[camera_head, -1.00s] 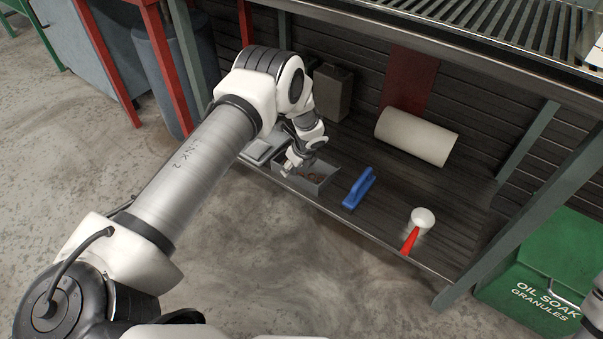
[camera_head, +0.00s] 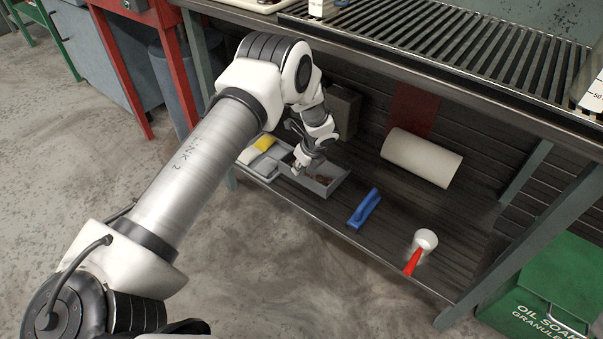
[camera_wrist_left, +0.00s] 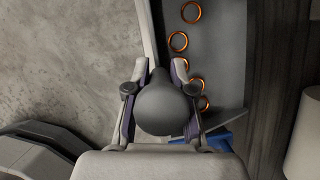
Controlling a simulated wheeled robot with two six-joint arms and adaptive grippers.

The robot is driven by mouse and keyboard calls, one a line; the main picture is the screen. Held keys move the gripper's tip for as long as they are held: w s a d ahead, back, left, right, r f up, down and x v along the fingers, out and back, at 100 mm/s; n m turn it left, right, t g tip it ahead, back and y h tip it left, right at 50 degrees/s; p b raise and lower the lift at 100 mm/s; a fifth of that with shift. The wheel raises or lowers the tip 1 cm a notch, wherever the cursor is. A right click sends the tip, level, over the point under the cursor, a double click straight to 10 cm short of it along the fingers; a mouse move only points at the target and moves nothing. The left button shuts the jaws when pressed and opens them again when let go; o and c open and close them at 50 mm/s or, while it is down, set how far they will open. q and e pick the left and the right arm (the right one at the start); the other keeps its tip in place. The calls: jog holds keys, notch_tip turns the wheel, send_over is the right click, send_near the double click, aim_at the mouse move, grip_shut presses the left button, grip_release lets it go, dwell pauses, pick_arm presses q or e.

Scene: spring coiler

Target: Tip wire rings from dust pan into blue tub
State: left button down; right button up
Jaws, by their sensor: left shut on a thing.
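The grey dust pan (camera_head: 330,186) is at the left part of the low shelf under the bench, with copper-coloured wire rings (camera_head: 321,179) in it. In the left wrist view several rings (camera_wrist_left: 178,41) lie on the flat grey pan floor (camera_wrist_left: 218,40). My left gripper (camera_head: 299,168) is at the pan's near left end. In the left wrist view, my left gripper (camera_wrist_left: 160,68) is shut on the pan's dark rounded handle (camera_wrist_left: 163,108). I cannot tell the exact gap between pan and shelf. No blue tub shows. My right gripper is out of view.
A blue-handled tool (camera_head: 364,208), a white roll (camera_head: 422,158) and a red-handled brush (camera_head: 414,260) are on the shelf (camera_head: 385,240). The slatted bench top overhangs. A green box (camera_head: 550,290) stands right.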

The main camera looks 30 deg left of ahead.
pick_arm(q)
jog(key=shift+r, duration=0.8)
jog(key=shift+r+t, duration=0.1)
jog(key=shift+t, duration=0.4)
jog(key=shift+t+b, duration=0.3)
jog(key=shift+b, duration=0.9)
jog(key=shift+r, duration=0.3)
jog(key=shift+n, duration=0.3)
